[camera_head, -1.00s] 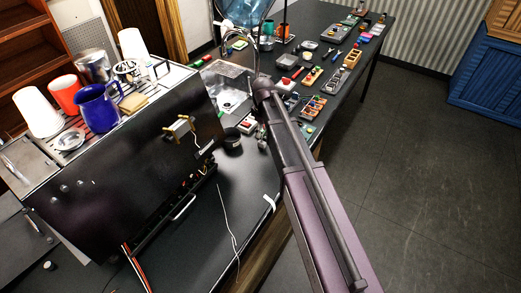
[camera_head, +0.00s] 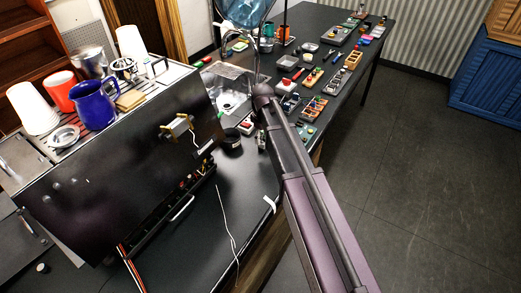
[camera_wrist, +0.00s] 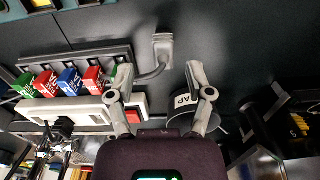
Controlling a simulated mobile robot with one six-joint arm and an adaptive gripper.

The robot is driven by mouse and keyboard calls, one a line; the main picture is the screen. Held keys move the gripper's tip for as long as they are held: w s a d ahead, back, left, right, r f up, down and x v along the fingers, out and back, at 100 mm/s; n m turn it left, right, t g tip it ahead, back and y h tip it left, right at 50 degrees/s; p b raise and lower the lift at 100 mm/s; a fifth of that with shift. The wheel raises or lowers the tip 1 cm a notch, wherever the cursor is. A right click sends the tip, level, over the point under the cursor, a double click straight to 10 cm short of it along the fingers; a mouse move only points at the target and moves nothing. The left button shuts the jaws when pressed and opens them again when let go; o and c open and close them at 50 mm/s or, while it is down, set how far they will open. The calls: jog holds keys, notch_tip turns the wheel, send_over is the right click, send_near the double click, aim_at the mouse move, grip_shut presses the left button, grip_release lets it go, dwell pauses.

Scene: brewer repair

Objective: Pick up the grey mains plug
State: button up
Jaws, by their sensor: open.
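The grey mains plug (camera_wrist: 162,47) lies on the dark bench top in the wrist view, just beyond my fingertips and near the middle. Its grey cable bends down and left toward a white power strip (camera_wrist: 80,108). My gripper (camera_wrist: 160,76) is open and empty, with one finger left and one right of the line to the plug. The left finger overlaps the strip's right part and lies near the cable; I cannot tell whether they touch. In the head view I cannot make out the plug.
A rack (camera_wrist: 70,70) of red, green and blue blocks stands left of the plug. A black round container (camera_wrist: 222,128) with a white label is beside my right finger. The coffee machine (camera_head: 110,150) fills the left. Bare bench lies right of the plug.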

aim_at(262, 142)
jog(key=shift+f+b, duration=1.2)
jog(key=shift+f, duration=0.35)
grip_shut()
